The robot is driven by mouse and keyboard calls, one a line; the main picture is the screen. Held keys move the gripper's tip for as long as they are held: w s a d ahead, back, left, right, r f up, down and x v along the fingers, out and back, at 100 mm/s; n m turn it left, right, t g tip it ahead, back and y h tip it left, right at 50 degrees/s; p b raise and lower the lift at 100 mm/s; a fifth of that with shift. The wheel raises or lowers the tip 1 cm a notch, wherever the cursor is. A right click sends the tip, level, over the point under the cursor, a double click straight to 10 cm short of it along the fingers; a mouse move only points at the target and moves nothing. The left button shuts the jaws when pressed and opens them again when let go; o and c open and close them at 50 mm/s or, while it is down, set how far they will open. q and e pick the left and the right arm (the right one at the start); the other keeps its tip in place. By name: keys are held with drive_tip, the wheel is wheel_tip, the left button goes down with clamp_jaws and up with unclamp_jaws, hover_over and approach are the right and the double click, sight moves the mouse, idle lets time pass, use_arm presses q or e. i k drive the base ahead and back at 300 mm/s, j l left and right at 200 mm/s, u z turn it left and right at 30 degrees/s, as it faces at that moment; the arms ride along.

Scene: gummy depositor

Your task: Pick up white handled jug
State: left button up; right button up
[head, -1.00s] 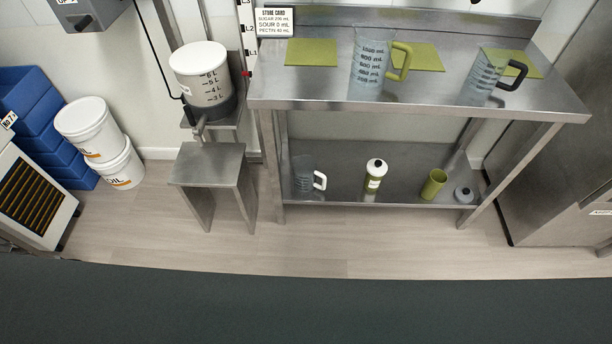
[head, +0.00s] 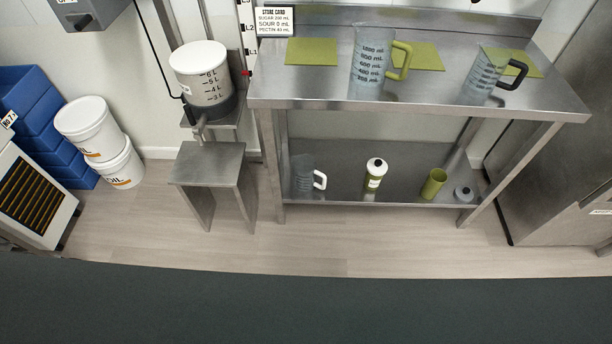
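The white handled jug (head: 303,175) is a small clear jug standing upright on the lower shelf (head: 335,192) of the steel table, near its left end. Its white handle (head: 320,180) points right. Neither of my grippers shows in the head view.
The steel tabletop (head: 320,90) above holds a green-handled jug (head: 370,62), a black-handled jug (head: 484,75) and green mats (head: 312,52). A white-topped bottle (head: 375,173), green cup (head: 433,184) and grey-lidded item (head: 463,194) share the shelf. A small steel stand (head: 208,165) is left. Front floor is clear.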

sight(305, 166)
drive_tip(key=i+l, duration=0.65)
drive_tip(key=l, duration=0.2)
drive_tip(key=i+l+u, duration=0.1)
drive_tip(key=i+l, duration=0.6)
drive_tip(key=l, duration=0.2)
